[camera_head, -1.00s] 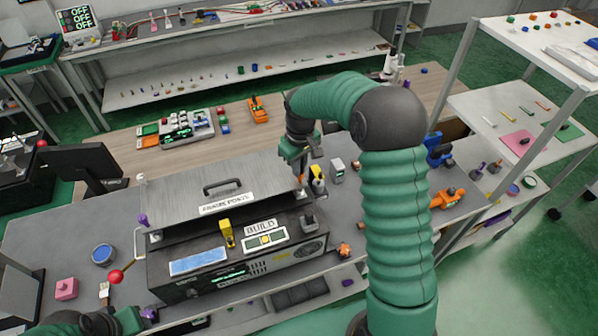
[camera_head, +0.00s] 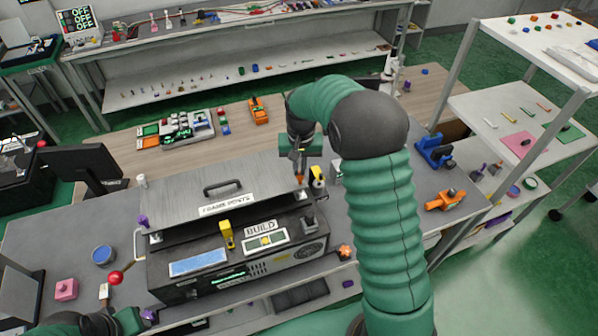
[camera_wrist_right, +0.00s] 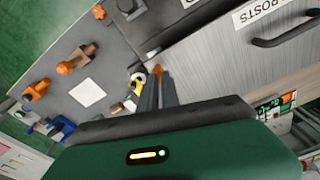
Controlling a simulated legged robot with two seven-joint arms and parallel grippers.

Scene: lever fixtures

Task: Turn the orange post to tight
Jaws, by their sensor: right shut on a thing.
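The orange post (camera_head: 299,180) stands at the right end of the grey lid marked FRAME POSTS. Only its small orange tip shows below my right gripper (camera_head: 299,168); the fingers hide the rest. In the right wrist view the orange tip (camera_wrist_right: 157,69) shows at the ends of the two close-set fingers (camera_wrist_right: 158,88), which are shut on the post. I cannot tell the post's turn angle. My left arm shows at the bottom left of the head view; its fingers cannot be made out.
A yellow-and-black part (camera_head: 317,176) stands close to the right of my gripper. A metal block with a lever (camera_head: 310,224) is in front. The lid handle (camera_head: 222,187) lies to the left. Blue (camera_head: 433,152) and orange (camera_head: 446,200) fixtures stand to the right.

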